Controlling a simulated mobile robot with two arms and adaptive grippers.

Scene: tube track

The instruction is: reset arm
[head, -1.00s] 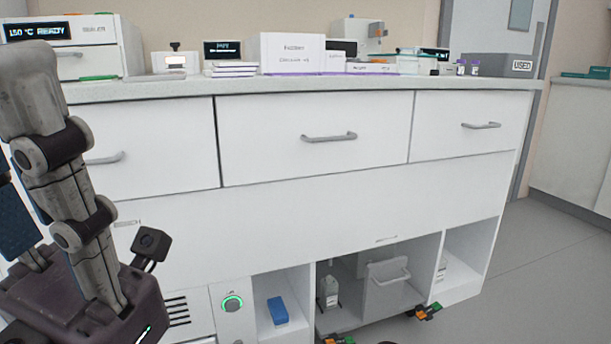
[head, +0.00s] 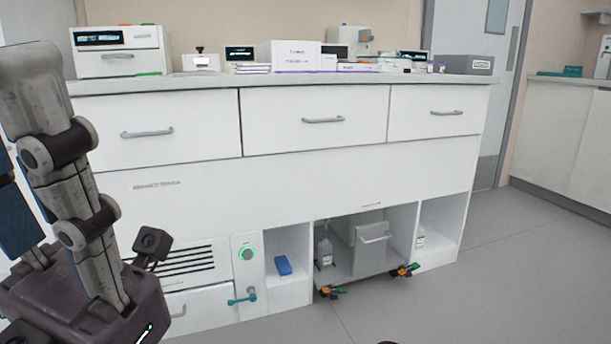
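My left gripper (head: 32,95) fills the left edge of the head view, close to the camera. Its grey jointed finger points up from a dark purple body with a small black camera beside it. Part of a blue-padded piece shows behind the finger, cut off by the picture edge. Whether the gripper is open or shut cannot be told, and I see nothing held in the visible part.
A white lab bench (head: 310,172) with drawers stands ahead. On it are a white oven-like device (head: 120,62), boxes and a grey bin (head: 465,65). A wheeled cart (head: 350,262) stands in its open bay. Grey floor (head: 480,290) is clear at right.

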